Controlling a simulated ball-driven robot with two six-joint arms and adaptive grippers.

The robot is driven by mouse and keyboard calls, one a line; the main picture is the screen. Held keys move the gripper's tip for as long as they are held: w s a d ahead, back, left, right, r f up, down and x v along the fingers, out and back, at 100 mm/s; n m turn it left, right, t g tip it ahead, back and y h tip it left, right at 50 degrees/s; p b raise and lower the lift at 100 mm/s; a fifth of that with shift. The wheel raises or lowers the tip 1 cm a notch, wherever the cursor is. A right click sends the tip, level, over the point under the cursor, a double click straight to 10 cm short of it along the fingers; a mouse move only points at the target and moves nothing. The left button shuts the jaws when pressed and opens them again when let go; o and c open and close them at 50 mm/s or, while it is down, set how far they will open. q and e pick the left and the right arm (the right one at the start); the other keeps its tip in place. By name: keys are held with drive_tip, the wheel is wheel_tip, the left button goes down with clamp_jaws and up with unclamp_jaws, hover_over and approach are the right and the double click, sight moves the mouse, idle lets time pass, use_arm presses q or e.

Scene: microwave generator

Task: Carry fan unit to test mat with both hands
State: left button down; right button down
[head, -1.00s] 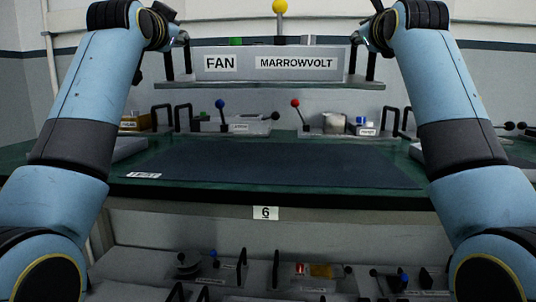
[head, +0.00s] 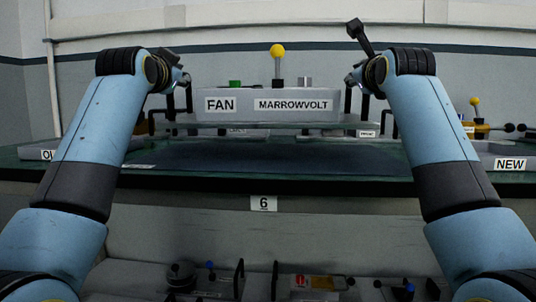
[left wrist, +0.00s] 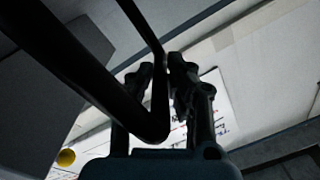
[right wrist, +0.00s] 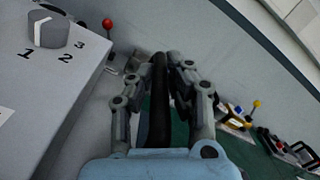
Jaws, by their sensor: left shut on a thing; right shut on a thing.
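The fan unit (head: 245,105) is a grey box labelled FAN and MARROWVOLT, on a flat base with a black handle at each end. It looks level and hangs over the dark test mat (head: 265,160); the gap between them is hard to judge. My left gripper (head: 183,80) is shut on the left handle (left wrist: 152,122). My right gripper (head: 353,82) is shut on the right handle (right wrist: 159,100). The unit's side with a dial marked 1, 2, 3 shows in the right wrist view (right wrist: 60,75). The mat's back part is hidden behind the unit.
The mat lies on a green bench with a 6 plate (head: 263,203) on its front. A tray marked NEW (head: 495,160) is at the right, and a partly hidden labelled tray (head: 40,153) at the left. Other units stand behind the fan unit and on a lower shelf.

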sight(180, 116)
use_arm(q)
drive_tip(key=shift+a, duration=0.15)
use_arm(e)
drive_tip(key=shift+d, duration=0.15)
